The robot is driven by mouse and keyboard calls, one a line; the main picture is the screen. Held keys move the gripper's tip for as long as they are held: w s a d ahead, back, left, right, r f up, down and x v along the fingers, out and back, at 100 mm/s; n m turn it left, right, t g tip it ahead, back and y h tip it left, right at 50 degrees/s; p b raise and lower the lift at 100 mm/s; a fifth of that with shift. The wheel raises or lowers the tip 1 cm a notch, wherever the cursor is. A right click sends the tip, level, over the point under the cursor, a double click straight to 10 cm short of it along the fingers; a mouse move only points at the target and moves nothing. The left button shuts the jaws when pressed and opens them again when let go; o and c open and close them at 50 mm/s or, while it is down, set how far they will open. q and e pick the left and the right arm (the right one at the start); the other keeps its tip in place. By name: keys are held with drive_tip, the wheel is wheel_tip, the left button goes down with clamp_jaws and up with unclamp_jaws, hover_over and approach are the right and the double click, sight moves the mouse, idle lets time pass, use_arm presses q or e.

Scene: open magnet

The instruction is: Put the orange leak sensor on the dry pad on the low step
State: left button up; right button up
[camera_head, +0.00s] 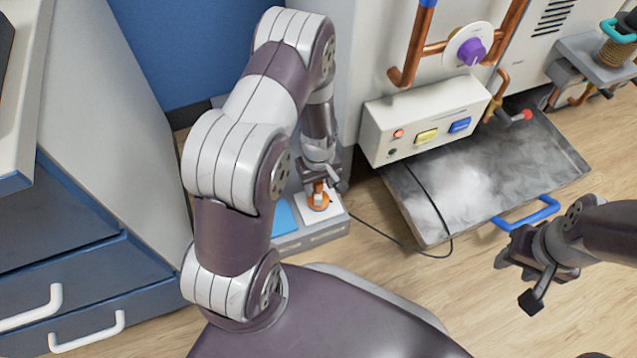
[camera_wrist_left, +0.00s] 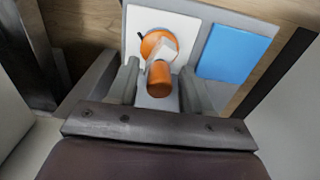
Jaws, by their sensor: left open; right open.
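The orange leak sensor (camera_head: 318,200) has a round base and an upright orange stem. It stands on a white pad (camera_head: 333,211) on the low grey step (camera_head: 312,237), beside a blue pad (camera_head: 284,217). In the left wrist view, the sensor (camera_wrist_left: 158,45) sits on the white pad (camera_wrist_left: 188,27), with the blue pad (camera_wrist_left: 233,54) to its right. My left gripper (camera_wrist_left: 159,86) is open, with one finger on each side of the stem. My right gripper (camera_head: 528,262) is open and empty above the floor at the right.
A grey metal tray (camera_head: 560,165) with a blue handle (camera_head: 526,214) lies right of the step. A thin black cable (camera_head: 385,236) crosses the floor. A control box (camera_head: 425,120) with buttons is above the tray. Blue drawers (camera_head: 75,270) stand at left.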

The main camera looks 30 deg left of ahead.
use_arm(q)
wheel_tip(320, 180, up, 10)
drive_tip(key=p, duration=0.5)
drive_tip(key=s+d+r+m, duration=0.2)
drive_tip(key=s+r+m, duration=0.2)
drive_tip(key=r, duration=0.4)
drive_tip(key=s+d+r+m+t, duration=0.1)
drive_tip(key=s+d+r+m, duration=0.2)
drive_tip(key=r, duration=0.6)
drive_tip(key=s+m, duration=0.2)
drive_tip(key=m, duration=0.1)
drive_tip(key=shift+d+r, duration=0.15)
drive_tip(key=shift+r, duration=0.05)
use_arm(e)
wheel_tip(320, 180, up, 7)
